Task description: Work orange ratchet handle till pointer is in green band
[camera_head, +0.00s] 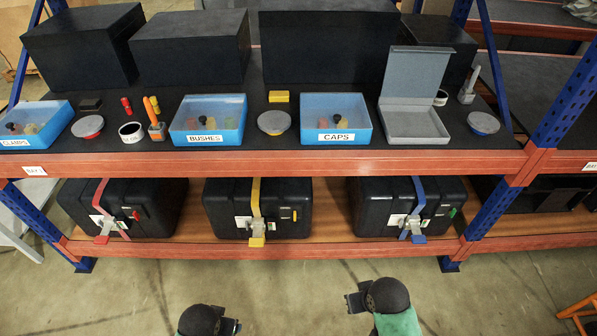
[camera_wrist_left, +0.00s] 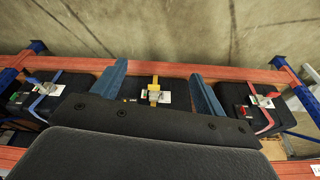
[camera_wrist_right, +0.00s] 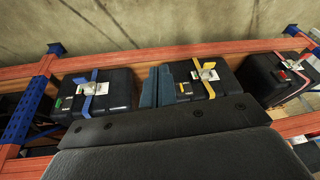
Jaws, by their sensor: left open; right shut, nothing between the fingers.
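A small orange handle (camera_head: 295,215) is on the front of the middle black case (camera_head: 228,212), right of its yellow strap (camera_head: 256,200) and silver buckle. A white and green label (camera_head: 242,221) sits beside the strap; no pointer or band can be made out at this size. My left gripper (camera_head: 238,326) is low in front of the shelf, apart from the case. Its fingers (camera_wrist_left: 161,92) are spread in the left wrist view, with the yellow strap between them in the picture. My right gripper (camera_head: 351,301) is shut and empty; its closed fingers (camera_wrist_right: 158,88) show in the right wrist view.
A red-strapped case (camera_head: 168,203) and a blue-strapped case (camera_head: 360,200) flank the middle one on the lower shelf. Above, the upper shelf beam (camera_head: 270,163) overhangs them, with blue bins, dishes and an open grey box (camera_head: 412,122). The floor in front is clear.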

